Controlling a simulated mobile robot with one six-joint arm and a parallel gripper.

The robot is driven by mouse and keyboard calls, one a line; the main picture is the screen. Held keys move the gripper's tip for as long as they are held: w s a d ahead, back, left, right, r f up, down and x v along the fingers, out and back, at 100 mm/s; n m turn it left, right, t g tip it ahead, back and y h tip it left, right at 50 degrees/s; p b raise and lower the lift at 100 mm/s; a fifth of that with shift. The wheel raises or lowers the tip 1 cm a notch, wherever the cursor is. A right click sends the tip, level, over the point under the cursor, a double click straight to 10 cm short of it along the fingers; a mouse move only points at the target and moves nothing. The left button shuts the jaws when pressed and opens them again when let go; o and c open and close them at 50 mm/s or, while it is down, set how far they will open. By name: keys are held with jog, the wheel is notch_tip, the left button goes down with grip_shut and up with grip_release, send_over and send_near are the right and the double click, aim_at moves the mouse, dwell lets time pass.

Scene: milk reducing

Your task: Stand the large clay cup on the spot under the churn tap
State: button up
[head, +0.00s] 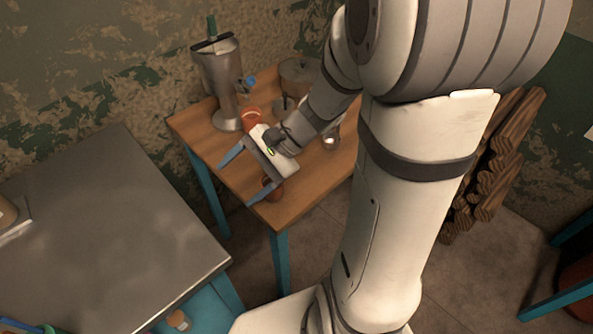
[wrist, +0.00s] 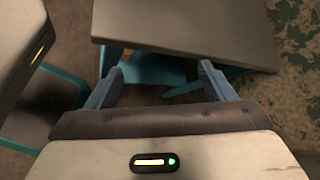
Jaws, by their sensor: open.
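The metal churn (head: 222,82) stands at the back left of the wooden table, with a blue-handled tap (head: 248,82) on its right side. An orange clay cup (head: 252,117) stands below the tap, its lower part hidden by my gripper. A smaller-looking reddish clay cup (head: 274,191) is near the table's front corner, partly hidden by a finger. I take the orange one for the large cup. My gripper (head: 236,183) is open, its fingers pointing left over the table's left edge. In the wrist view my gripper (wrist: 161,70) has nothing between its fingers.
A metal-topped counter (head: 100,210) lies at left, across a gap from the wooden table (head: 310,190). A brownish pot (head: 298,72) stands behind my forearm, and a shiny metal vessel (head: 331,141) is beside it. Stacked logs (head: 500,165) lie at right.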

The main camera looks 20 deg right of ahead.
jog(key=s+d+r+n+t+h, duration=0.2)
jog(key=s+d+r+n+h, duration=0.2)
jog(key=d+n+h, duration=0.5)
jog(key=shift+s+r+n+h, duration=0.15)
jog(key=shift+s+n+h, duration=0.7)
jog(key=shift+s, duration=0.35)
notch_tip(320, 180, up, 2)
jog(key=shift+s+r+p, duration=0.15)
jog(key=shift+r+p, duration=0.1)
jog(key=shift+p, duration=0.9)
